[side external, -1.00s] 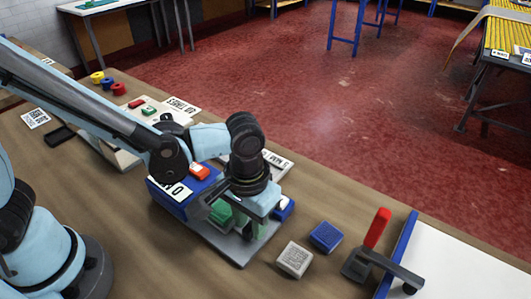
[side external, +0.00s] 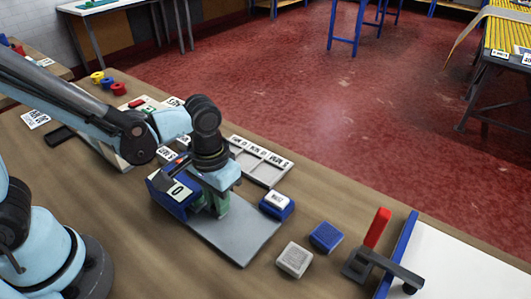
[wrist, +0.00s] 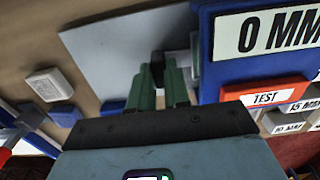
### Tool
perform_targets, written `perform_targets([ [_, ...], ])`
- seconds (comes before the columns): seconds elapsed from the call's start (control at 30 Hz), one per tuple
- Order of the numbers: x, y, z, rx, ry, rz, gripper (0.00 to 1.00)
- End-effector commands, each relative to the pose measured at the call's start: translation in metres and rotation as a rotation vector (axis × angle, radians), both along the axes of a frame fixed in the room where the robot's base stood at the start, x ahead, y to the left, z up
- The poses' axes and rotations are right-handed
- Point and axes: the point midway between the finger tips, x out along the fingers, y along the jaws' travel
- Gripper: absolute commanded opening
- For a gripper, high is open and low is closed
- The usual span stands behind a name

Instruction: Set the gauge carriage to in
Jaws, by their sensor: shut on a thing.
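The gauge is a grey plate (side external: 240,234) with a blue block (side external: 165,200) marked 0 MM at its left end. The block's blue face (wrist: 240,75) fills the right of the wrist view. My gripper (side external: 210,205) is low over the plate, close beside the block. Its green fingers (wrist: 158,82) are shut on a small dark knob (wrist: 158,60), which I take to be the carriage's handle. A narrow grey piece (wrist: 195,55) stands between the knob and the block. The rest of the carriage is hidden, and I cannot tell whether it touches the block.
A grey block (side external: 294,260) and another blue block (side external: 326,237) lie near a red-handled clamp (side external: 375,232). A grey labelled tray (side external: 260,162) lies behind. The plate's right part is bare.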

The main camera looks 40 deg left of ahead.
Motion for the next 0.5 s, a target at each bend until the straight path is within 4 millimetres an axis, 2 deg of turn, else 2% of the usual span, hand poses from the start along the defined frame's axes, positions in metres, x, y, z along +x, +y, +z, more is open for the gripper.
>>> perform_targets([
  [0.1,0.0014,0.0109,0.0,0.001,-0.007,0.004,0.0],
  [0.43,0.001,0.0144,-0.0002,0.006,-0.006,0.003,0.0],
  [0.47,0.0008,0.0144,-0.0002,0.005,-0.006,0.003,0.21],
  [0.5,0.0008,0.0144,-0.0002,0.005,-0.005,0.003,0.28],
])
